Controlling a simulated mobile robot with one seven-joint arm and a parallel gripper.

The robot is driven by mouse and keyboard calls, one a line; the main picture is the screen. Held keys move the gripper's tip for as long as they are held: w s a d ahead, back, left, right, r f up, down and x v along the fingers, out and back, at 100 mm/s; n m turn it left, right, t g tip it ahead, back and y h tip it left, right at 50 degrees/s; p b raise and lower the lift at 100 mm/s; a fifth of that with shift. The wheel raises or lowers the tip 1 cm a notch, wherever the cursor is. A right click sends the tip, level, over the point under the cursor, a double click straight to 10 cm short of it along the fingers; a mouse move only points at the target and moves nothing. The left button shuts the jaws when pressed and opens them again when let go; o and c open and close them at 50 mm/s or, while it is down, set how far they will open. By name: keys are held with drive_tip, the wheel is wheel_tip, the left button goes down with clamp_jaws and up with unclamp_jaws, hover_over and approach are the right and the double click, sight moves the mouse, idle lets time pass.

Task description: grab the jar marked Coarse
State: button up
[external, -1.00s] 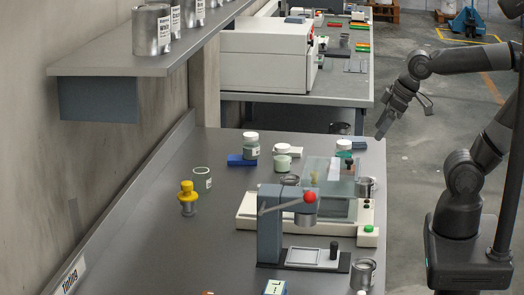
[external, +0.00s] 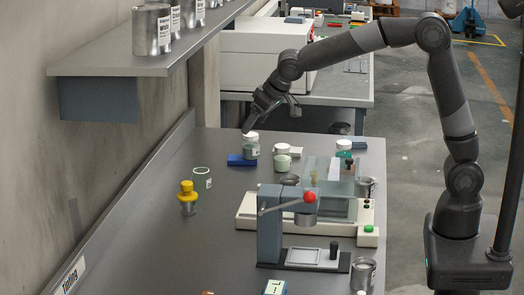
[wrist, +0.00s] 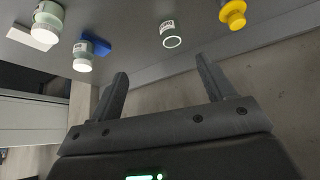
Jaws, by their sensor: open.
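Several small jars stand on the grey bench, and I cannot read which label says Coarse. A teal jar (external: 344,150) is farther right. A lidless labelled jar (external: 202,179) stands nearer the wall. My gripper (external: 271,117) is open and empty, above and close to the blue-block jar.
A yellow-topped metal piece (external: 187,198) stands left. A press with a red knob (external: 310,197) and a clear-shielded machine (external: 335,183) fill the bench's right side. A shelf with metal tins (external: 152,32) overhangs the left wall. The bench's left front is mostly clear.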

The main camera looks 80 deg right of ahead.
drive_tip(key=m, duration=0.1)
approach(201, 172)
drive_tip(key=d+f, duration=0.1)
drive_tip(key=d, duration=0.1)
drive_tip(key=x, duration=1)
drive_tip(key=shift+w+d, duration=0.3)
drive_tip(key=shift+w, duration=0.1)
drive_tip(key=shift+h, duration=0.3)
drive_tip(key=c, duration=1)
